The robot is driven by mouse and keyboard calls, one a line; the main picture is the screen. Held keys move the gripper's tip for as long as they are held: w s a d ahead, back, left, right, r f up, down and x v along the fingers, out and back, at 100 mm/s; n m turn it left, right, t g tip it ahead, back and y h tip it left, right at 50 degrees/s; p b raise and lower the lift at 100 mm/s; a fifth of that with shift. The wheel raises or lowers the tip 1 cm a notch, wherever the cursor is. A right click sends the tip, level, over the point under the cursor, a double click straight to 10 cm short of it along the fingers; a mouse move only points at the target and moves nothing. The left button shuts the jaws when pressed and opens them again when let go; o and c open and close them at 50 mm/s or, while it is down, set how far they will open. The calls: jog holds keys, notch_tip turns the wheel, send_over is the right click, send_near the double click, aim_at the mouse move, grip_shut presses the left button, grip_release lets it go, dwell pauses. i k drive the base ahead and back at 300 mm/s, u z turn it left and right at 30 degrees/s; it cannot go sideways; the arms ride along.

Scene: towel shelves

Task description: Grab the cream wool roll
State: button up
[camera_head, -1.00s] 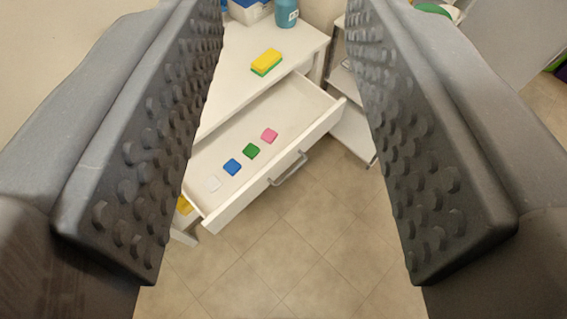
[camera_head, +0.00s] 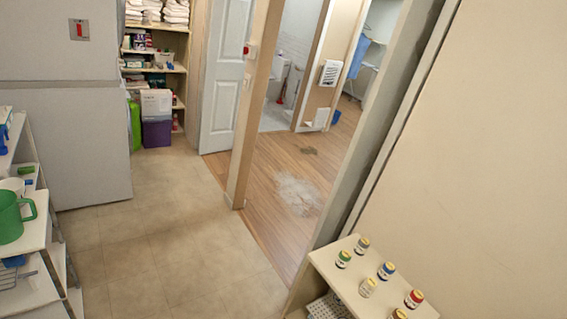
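Several small upright cylinders with yellowish tops stand on a cream shelf top (camera_head: 340,272) at the lower right. They look like little rolls or jars, and I cannot tell which. One pale, cream-coloured cylinder (camera_head: 367,287) stands near the middle of the group. A green one (camera_head: 343,259), a blue one (camera_head: 386,271) and a red one (camera_head: 414,298) stand around it. Another is partly cut off at the bottom edge. My gripper is not in view.
A white shelf unit (camera_head: 38,225) with a green mug (camera_head: 12,215) stands at the left edge. Tiled floor (camera_head: 150,250) is clear in the middle. An open doorway (camera_head: 285,150) leads to a wood floor. A towel shelf (camera_head: 170,48) stands at the back.

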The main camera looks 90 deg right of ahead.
aim_at(370, 285)
jog(key=k, duration=0.3)
jog(key=u, duration=1.5)
jog(key=i, duration=0.8)
jog(key=z, duration=4.3)
jog(key=i, duration=0.4)
jog(key=z, duration=0.4)
